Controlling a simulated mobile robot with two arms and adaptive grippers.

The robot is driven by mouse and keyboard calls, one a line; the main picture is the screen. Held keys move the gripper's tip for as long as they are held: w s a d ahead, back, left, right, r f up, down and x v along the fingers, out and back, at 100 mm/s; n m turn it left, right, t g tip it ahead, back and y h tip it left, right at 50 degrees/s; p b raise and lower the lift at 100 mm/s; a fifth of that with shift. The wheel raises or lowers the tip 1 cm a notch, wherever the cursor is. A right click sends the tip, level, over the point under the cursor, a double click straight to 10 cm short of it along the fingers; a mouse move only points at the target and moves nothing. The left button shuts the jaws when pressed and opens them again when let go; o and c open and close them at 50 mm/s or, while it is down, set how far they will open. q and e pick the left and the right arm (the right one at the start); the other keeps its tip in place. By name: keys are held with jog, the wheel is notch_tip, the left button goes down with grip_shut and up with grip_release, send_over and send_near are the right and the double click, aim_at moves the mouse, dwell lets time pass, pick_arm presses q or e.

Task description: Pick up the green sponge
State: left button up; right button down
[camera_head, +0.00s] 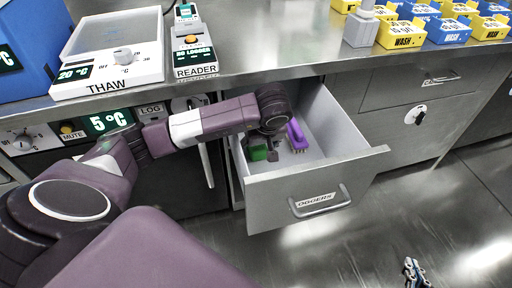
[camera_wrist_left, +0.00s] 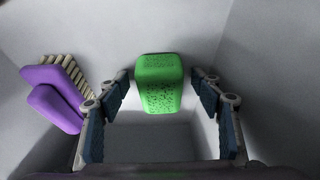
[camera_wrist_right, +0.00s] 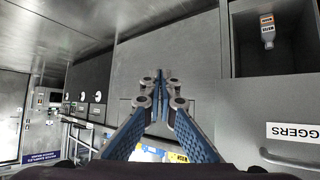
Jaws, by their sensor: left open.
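The green sponge (camera_head: 259,153) lies inside the open drawer, toward its left side, partly hidden by my left gripper (camera_head: 262,146) in the head view. In the left wrist view the sponge (camera_wrist_left: 160,84) sits between the fingertips of my left gripper (camera_wrist_left: 160,82). Its fingers are spread, with a gap visible on both sides of the sponge. My right gripper (camera_head: 414,270) is outside the drawer at the lower right of the head view. In the right wrist view its fingers (camera_wrist_right: 161,82) meet with nothing between them.
The drawer (camera_head: 318,195) is pulled out, and its walls enclose the left gripper. A purple brush (camera_head: 297,134) with pale bristles lies in it, right of the sponge. The counter above holds a thaw unit (camera_head: 110,50), a logger reader (camera_head: 194,62) and several yellow and blue bins.

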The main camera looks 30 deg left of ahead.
pick_arm(q)
jog(key=shift+c, duration=0.3)
jog(key=c, duration=1)
jog(key=shift+r, duration=0.15)
